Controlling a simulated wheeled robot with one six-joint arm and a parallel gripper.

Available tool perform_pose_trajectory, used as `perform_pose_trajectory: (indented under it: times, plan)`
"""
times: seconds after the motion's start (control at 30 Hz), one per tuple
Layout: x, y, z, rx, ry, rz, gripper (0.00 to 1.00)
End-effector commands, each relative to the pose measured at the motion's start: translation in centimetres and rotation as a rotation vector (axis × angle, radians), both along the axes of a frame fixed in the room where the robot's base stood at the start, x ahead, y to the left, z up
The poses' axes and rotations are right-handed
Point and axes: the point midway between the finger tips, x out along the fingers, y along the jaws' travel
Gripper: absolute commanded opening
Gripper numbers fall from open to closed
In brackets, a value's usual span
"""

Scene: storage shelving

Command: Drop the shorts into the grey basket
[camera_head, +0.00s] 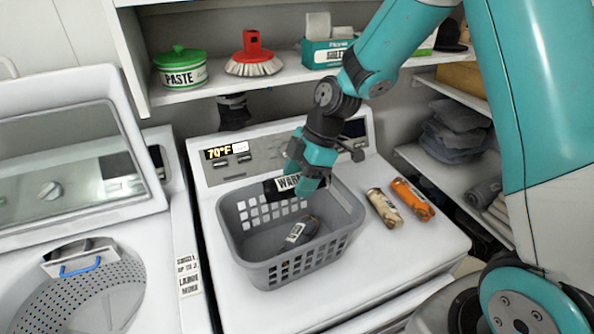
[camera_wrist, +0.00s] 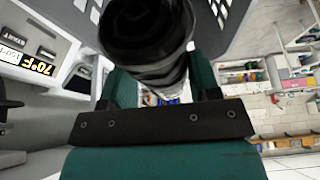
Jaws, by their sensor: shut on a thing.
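My gripper (camera_head: 306,178) is shut on a dark rolled cloth, which I take to be the shorts (camera_head: 280,186), with a white label. It holds the roll above the back part of the grey basket (camera_head: 297,273). In the wrist view the dark roll (camera_wrist: 145,40) sits between the teal fingers (camera_wrist: 158,90) and hides their tips. The basket stands on the white machine top. Another dark item with a white label (camera_head: 298,232) lies inside it. The basket's slotted wall also shows in the wrist view (camera_wrist: 222,14).
A shelf above holds a green paste tin (camera_head: 181,76), a red brush (camera_head: 253,66) and a teal box (camera_head: 325,53). An open washer (camera_head: 80,285) stands at left. Folded cloths (camera_head: 457,130) lie on right shelves.

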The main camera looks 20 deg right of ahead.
Motion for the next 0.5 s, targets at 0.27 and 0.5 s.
perform_pose_trajectory:
  times: [0.27,0.5]
  plan:
    - [0.0,0.0,-3.6,0.000,0.002,0.001,0.29]
    - [0.0,-0.1,-5.3,0.000,0.000,-0.001,0.29]
